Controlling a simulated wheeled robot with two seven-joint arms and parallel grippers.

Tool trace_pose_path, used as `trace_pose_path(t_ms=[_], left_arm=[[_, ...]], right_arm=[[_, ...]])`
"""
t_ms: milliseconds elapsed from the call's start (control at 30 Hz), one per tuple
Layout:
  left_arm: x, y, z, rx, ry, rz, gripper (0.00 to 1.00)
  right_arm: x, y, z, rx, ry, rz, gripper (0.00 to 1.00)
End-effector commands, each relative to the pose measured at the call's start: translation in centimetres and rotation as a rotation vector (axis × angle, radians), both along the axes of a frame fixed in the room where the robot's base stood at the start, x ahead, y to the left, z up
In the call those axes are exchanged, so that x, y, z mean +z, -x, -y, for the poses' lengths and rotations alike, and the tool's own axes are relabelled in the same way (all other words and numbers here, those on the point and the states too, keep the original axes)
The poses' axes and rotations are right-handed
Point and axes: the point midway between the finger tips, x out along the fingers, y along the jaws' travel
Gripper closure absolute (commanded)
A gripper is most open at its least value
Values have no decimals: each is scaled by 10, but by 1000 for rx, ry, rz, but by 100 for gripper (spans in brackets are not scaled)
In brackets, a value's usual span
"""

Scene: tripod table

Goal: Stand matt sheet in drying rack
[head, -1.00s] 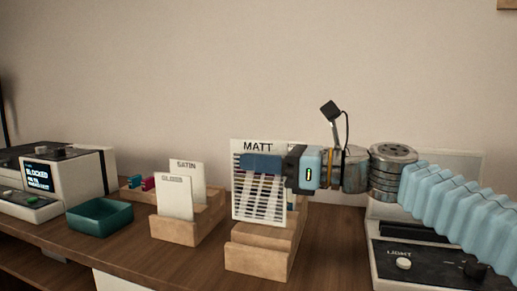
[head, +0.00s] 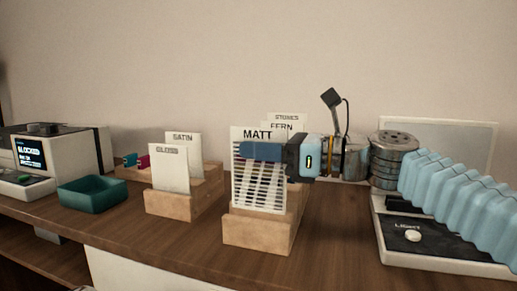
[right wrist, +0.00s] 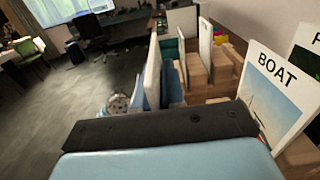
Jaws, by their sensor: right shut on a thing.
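The matt sheet (head: 258,192) is a white card headed MATT with dark stripes. It is upright in my right gripper (head: 262,151), whose blue finger crosses its face below the heading. In the right wrist view I see the blue fingers (right wrist: 168,85) beside a pale upright sheet (right wrist: 152,75), nearly edge-on. A stepped wooden rack (head: 258,233) stands directly below and behind the matt sheet. The sheet's lower edge meets the rack's front block in the picture; I cannot tell whether it is in a slot. My left gripper is not in view.
FERN (head: 283,127) and STONES (head: 287,117) cards stand behind the matt sheet; the wrist view shows a BOAT card (right wrist: 272,92). GLOSS (head: 171,170) and SATIN (head: 184,147) cards stand in another wooden holder. A teal tray (head: 93,196) is left; a LIGHT device (head: 414,237) is right.

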Motion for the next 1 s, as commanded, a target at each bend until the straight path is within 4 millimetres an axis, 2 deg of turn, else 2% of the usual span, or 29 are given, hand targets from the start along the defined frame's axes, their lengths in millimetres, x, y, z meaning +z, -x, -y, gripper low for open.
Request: trace_pose_path(t_ms=[567,1000], left_arm=[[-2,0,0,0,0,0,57],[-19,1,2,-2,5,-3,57]], right_arm=[[-3,0,0,0,0,0,100],[-24,0,0,-1,0,0,100]])
